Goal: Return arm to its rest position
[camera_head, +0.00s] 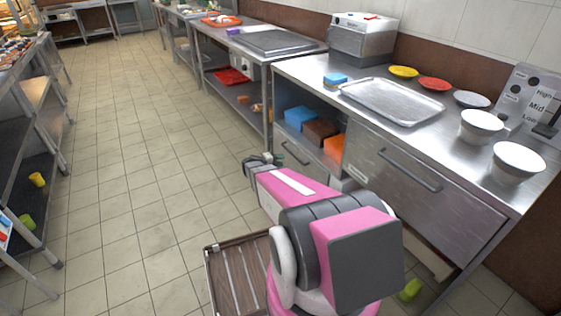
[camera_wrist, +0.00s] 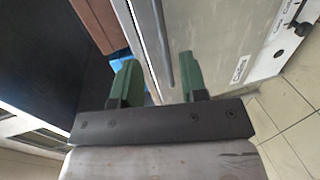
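My arm, pink and dark grey, reaches forward over the floor beside the steel counter in the head view. My gripper (camera_head: 262,160) is at its far end, in front of the counter's open shelf and drawer front. In the wrist view my gripper (camera_wrist: 157,85) shows two green fingers set wide apart, with nothing between them. A steel drawer front (camera_wrist: 165,40) and the dark open shelf (camera_wrist: 40,45) lie beyond the fingers. In the head view the fingertips are small and partly hidden.
The steel counter (camera_head: 345,108) holds a tray (camera_head: 392,101), coloured plates, and two white bowls (camera_head: 518,163). A blue box (camera_head: 300,118), a brown box and an orange box sit on its shelf. A slatted wooden crate (camera_head: 237,285) is on the floor. The tiled aisle (camera_head: 130,170) at left is clear.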

